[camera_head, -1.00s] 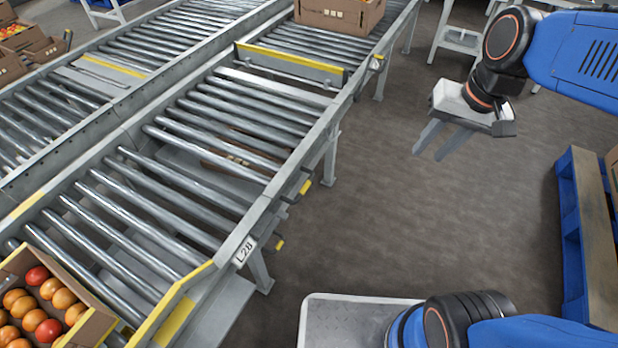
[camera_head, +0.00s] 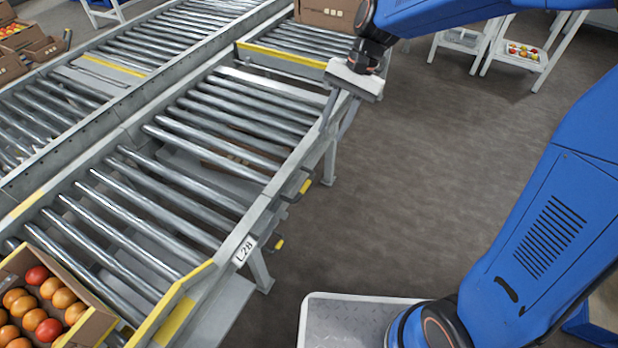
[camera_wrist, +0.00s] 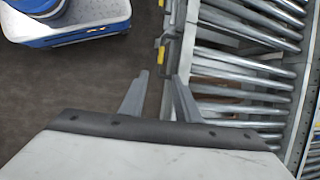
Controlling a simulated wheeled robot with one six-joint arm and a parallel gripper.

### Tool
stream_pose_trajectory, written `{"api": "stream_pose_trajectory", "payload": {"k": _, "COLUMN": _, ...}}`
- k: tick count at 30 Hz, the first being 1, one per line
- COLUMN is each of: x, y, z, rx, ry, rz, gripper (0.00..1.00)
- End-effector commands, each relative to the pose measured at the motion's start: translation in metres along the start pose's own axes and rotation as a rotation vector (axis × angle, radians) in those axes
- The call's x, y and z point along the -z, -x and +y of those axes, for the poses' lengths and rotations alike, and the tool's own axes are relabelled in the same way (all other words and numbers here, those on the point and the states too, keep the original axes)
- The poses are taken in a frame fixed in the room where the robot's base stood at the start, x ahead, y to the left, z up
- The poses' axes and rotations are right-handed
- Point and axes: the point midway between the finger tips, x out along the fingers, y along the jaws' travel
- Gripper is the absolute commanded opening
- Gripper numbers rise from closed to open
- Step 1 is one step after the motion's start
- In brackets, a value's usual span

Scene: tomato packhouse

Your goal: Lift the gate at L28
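The label L28 (camera_head: 244,250) is on the near side rail of the roller conveyor. A yellow-tipped handle (camera_head: 304,187) sticks out from the rail farther along, and a second yellow tip (camera_head: 279,244) shows below the label. Which part is the gate, I cannot tell for sure. My gripper (camera_head: 336,122) is open and empty beside the rail, beyond the handle. In the wrist view, a yellow handle (camera_wrist: 161,52) lies ahead of the parted fingertips (camera_wrist: 161,76), apart from them.
Another yellow-topped plate (camera_head: 285,57) crosses the rollers farther back, with a cardboard box (camera_head: 325,13) behind it. A parallel roller line (camera_head: 150,45) runs on the left. White stands (camera_head: 515,62) are at the back right. The floor (camera_head: 420,170) right of the conveyor is clear.

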Motion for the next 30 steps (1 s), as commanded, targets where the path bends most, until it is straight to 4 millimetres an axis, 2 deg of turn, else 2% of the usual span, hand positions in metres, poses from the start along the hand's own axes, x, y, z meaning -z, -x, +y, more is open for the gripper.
{"api": "stream_pose_trajectory", "payload": {"k": 8, "x": 0.000, "y": -0.021, "z": -0.003, "rx": -0.002, "ry": -0.006, "rz": -0.009, "gripper": 0.30}}
{"api": "stream_pose_trajectory", "payload": {"k": 30, "x": -0.001, "y": -0.148, "z": -0.002, "rx": -0.004, "ry": -0.005, "rz": -0.009, "gripper": 0.30}}
